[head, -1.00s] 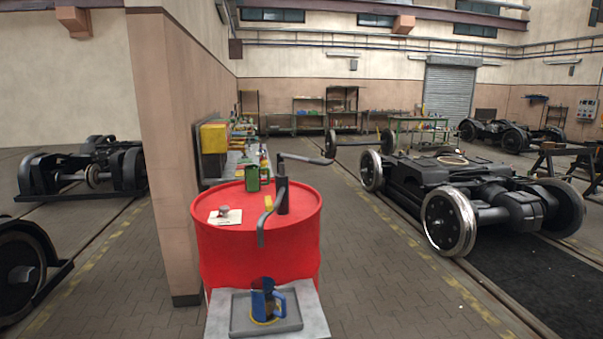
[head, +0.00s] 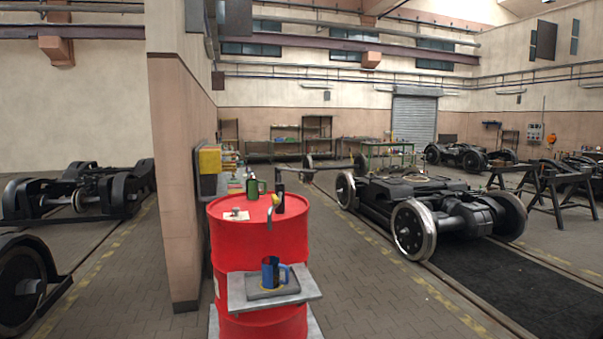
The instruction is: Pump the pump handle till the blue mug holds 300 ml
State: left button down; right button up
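A red drum (head: 235,255) stands left of the picture's middle, beside the pillar. A dark pump post (head: 280,197) rises from its top, and a grey spout (head: 270,215) hangs down at the drum's front edge. The pump handle (head: 295,169) looks like a thin dark bar at the top of the post, small and hard to make out. The blue mug (head: 267,273) stands upright on a grey tray (head: 285,291), on a shelf (head: 239,294) at the drum's front, below the spout. Its liquid level cannot be read. Neither of my grippers is in view.
A green can (head: 253,189) and a small item on paper (head: 236,214) sit on the drum top. A pillar (head: 178,180) stands close left of the drum. Bogies (head: 430,210) stand to the right. The paved floor (head: 350,270) right of the drum is clear.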

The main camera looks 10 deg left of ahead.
aim_at(305, 171)
jog(key=z, duration=0.25)
jog(key=i, duration=0.35)
jog(key=z, duration=0.95)
jog(key=i, duration=1.85)
jog(key=u, duration=1)
jog(key=i, duration=0.7)
jog(key=u, duration=0.8)
